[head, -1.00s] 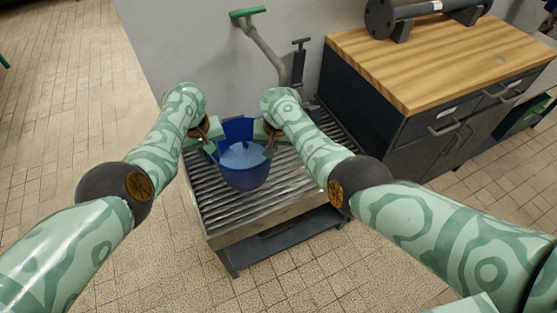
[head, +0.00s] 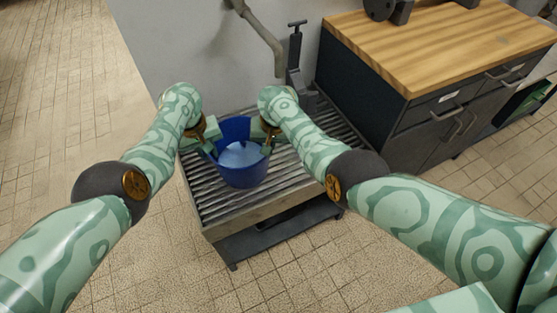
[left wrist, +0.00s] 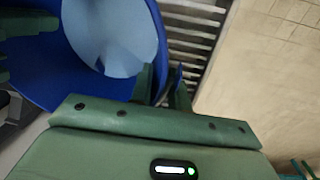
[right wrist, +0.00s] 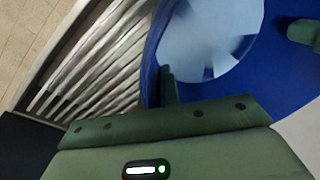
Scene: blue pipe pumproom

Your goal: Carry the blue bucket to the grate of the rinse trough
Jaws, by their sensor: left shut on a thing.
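The blue bucket (head: 240,178) is upright over the slatted grate (head: 212,205) of the rinse trough, with pale blue water inside. I cannot tell whether its base touches the slats. My left gripper (head: 211,147) is shut on the bucket's left rim. In the left wrist view its fingers (left wrist: 163,85) straddle the blue wall. My right gripper (head: 268,142) is at the right rim. In the right wrist view one finger (right wrist: 169,84) lies inside the bucket (right wrist: 262,75) against the wall; the other finger is hidden, but the grip looks shut on the rim.
A grey pipe (head: 262,30) and a dark upright fitting (head: 295,55) stand at the wall behind the grate. A dark cabinet with a wooden top (head: 440,45) borders the trough on the right. Tiled floor (head: 60,90) is clear on the left and in front.

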